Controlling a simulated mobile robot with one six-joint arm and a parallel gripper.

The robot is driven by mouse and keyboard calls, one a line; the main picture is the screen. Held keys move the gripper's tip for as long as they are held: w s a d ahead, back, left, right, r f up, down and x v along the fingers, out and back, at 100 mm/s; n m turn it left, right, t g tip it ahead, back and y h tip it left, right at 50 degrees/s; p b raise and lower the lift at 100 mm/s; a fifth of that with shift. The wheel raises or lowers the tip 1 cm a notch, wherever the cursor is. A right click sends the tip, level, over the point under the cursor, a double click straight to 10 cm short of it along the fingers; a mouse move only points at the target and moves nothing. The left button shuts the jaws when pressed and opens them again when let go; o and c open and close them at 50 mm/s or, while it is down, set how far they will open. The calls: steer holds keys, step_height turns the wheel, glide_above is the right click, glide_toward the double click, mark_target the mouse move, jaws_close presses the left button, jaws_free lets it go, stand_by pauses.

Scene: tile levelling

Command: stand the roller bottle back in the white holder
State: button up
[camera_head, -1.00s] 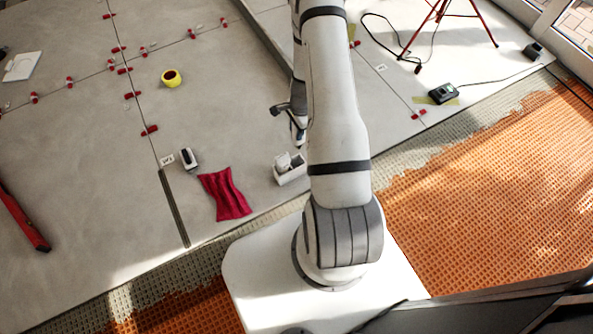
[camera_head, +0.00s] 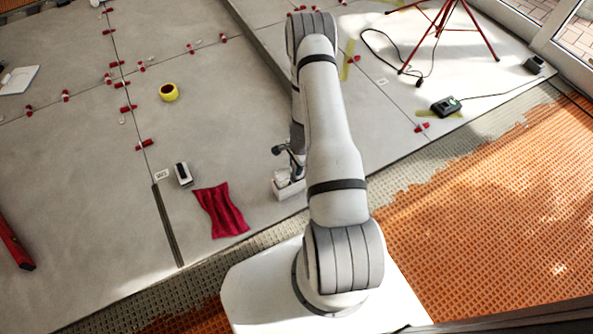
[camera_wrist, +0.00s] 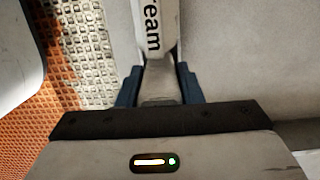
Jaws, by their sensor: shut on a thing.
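The white holder (camera_head: 289,191) is a small box on the grey floor slab, left of my arm in the head view. My gripper (camera_head: 293,169) is low at the holder, partly hidden by my arm. In the wrist view my gripper (camera_wrist: 158,88) has its blue fingers shut on the roller bottle (camera_wrist: 153,25), a pale body with dark letters ending in "eam". The head view does not show clearly whether the bottle is inside the holder or just above it. The bottle's lower end is hidden.
A crumpled red cloth (camera_head: 220,210) lies left of the holder. A white-and-dark device (camera_head: 182,174) and a yellow tape roll (camera_head: 168,92) lie farther left. A red tripod (camera_head: 445,30) stands at the back right. Orange matting (camera_head: 490,210) covers the floor to the right.

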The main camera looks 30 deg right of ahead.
step_height(320, 180, down, 3)
steer(key=shift+r+b, duration=0.15)
steer(key=shift+b, duration=0.15)
steer(key=o, duration=1.1)
